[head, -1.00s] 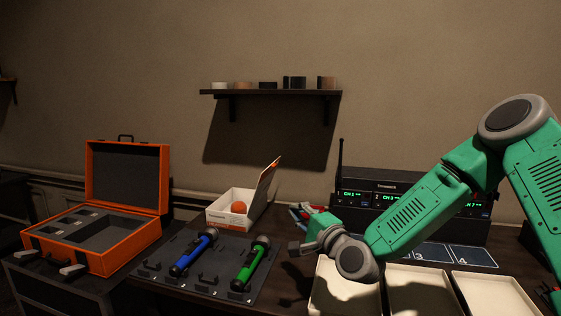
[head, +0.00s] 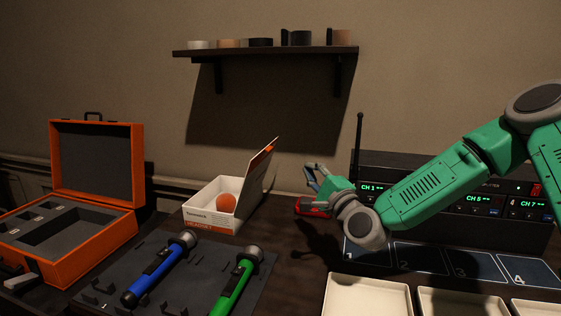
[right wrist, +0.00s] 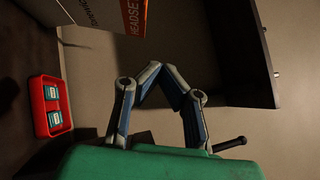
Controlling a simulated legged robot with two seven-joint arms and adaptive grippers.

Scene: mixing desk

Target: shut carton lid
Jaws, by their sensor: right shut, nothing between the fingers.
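The carton (head: 208,223) is a small white box with orange print, standing on the desk left of centre in the head view. Its lid (head: 260,178) stands open on the right side, tilted up and to the right. An orange ball (head: 227,202) sits inside. My right gripper (head: 309,170) is shut and empty, to the right of the lid and apart from it. In the right wrist view its fingers (right wrist: 158,70) meet at the tips, and the orange-and-white printed lid (right wrist: 125,18) shows at the upper left. My left gripper is not in view.
A red tray (right wrist: 50,105) with blue packets lies below my right gripper. A black receiver unit with an antenna (head: 358,140) stands right. Blue and green microphones (head: 160,270) lie in front. An orange case (head: 95,165) stands open at left. A wall shelf (head: 265,50) hangs above.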

